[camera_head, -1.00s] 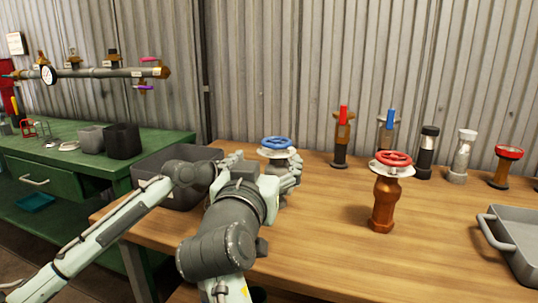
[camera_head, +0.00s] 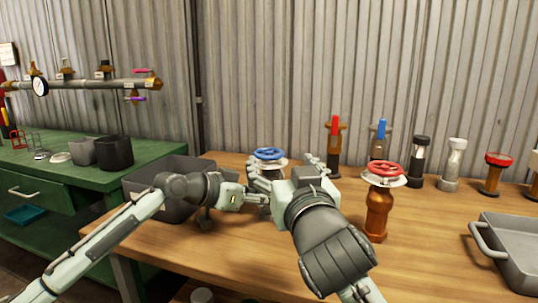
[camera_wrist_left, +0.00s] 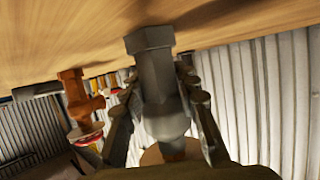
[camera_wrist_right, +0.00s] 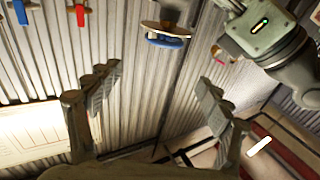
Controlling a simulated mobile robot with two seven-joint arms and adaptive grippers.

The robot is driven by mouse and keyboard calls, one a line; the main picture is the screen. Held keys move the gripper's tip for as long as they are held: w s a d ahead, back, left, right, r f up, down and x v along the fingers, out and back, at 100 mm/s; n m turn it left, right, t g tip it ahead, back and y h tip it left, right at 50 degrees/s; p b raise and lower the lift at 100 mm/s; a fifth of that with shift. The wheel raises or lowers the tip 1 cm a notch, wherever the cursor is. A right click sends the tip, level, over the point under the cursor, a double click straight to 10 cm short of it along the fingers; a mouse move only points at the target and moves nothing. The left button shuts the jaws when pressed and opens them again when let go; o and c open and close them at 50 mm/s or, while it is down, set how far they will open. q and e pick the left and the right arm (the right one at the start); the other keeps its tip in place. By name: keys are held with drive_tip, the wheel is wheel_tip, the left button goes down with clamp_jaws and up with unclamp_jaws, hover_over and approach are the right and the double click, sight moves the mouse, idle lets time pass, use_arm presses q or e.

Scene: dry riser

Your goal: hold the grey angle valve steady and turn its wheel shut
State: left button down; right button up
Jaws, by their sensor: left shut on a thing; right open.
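The grey angle valve stands on the wooden bench with its blue wheel (camera_head: 268,154) on top, above a pale disc. Its body is mostly hidden behind my grippers in the head view. The left wrist view shows the grey valve body (camera_wrist_left: 153,72) between the fingers of my left gripper (camera_wrist_left: 160,85), which is shut on it. My right gripper (camera_head: 287,169) is open, just right of and nearer than the wheel in the head view. In the right wrist view its fingers (camera_wrist_right: 150,100) are spread with nothing between them, and the blue wheel (camera_wrist_right: 165,42) lies beyond them.
An orange valve with a red wheel (camera_head: 385,168) stands to the right. Several fittings, including a black-capped one (camera_head: 420,158), line the back. A grey tray (camera_head: 510,240) is at the right; a dark bin (camera_head: 165,168) is at the left. The front bench middle is clear.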

sight(269, 151)
drive_tip(key=shift+n+g, duration=0.3)
drive_tip(key=x, duration=0.3)
drive_tip(key=f+x, duration=0.1)
drive_tip(key=x, duration=0.7)
drive_tip(key=shift+w+a+f, duration=0.1)
drive_tip(key=shift+w+f, duration=0.05)
drive_tip(key=shift+f, duration=0.25)
drive_tip(key=c, duration=1.2)
drive_tip(key=shift+a, duration=0.1)
